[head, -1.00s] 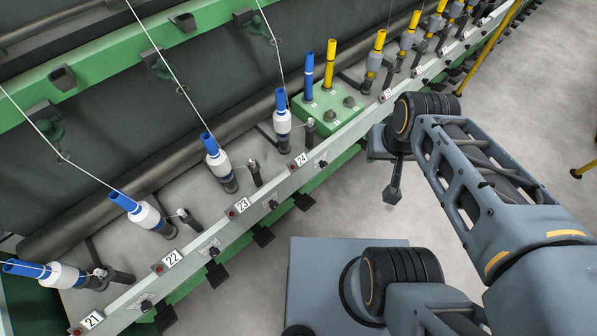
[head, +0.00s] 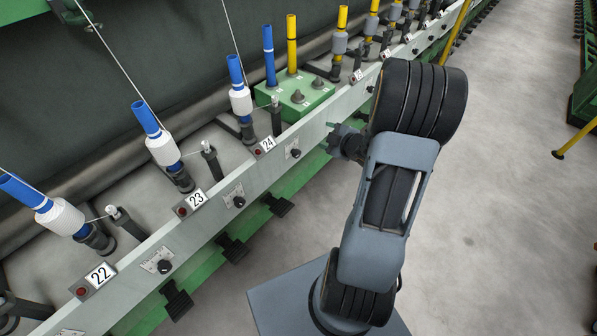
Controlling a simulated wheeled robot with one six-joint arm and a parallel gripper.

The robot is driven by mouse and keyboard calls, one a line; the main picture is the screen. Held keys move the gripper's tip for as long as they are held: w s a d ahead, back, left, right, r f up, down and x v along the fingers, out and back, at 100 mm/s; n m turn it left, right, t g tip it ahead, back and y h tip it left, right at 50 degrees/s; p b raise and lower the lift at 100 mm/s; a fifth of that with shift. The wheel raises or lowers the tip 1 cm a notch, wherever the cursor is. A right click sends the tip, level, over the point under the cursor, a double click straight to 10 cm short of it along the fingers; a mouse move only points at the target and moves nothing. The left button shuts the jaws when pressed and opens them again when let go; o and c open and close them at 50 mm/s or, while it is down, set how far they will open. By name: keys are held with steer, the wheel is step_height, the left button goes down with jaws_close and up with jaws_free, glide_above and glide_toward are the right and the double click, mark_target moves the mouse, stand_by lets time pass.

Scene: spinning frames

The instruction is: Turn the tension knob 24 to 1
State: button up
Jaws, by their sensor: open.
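The number 24 label (head: 267,144) sits on the pale rail. The tension knob 24 (head: 295,153) is a small black knob on a light dial plate on the rail's front face, just right of that label. The dial marks are too small to read. My gripper (head: 329,138) is open and empty, to the right of the knob and apart from it. Its fingers point left toward the rail. My arm hides part of the gripper's rear.
Similar knobs sit by label 23 (head: 195,198) and label 22 (head: 100,273). Blue and white bobbins stand behind the rail (head: 215,205). A green box (head: 303,92) stands behind knob 24. Black pedals jut out below the rail. Grey floor (head: 480,240) is open at right.

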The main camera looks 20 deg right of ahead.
mark_target(299, 155)
steer(key=s+a+f+n+t+y+b, duration=0.1)
steer(key=s+f+n+t+y+b, duration=0.15)
steer(key=s+f+y+b, duration=0.55)
steer(key=shift+n+h, duration=0.35)
steer(key=shift+h, duration=0.25)
steer(key=x, duration=0.5)
steer(key=f+x, duration=0.1)
steer(key=x, duration=0.4)
steer(key=f+x, duration=0.1)
steer(key=x, duration=0.3)
steer(key=shift+w+d+f, duration=0.1)
steer(key=shift+w+f, duration=0.1)
steer(key=shift+w, duration=0.35)
steer(key=shift+c, duration=0.4)
steer(key=c, duration=0.8)
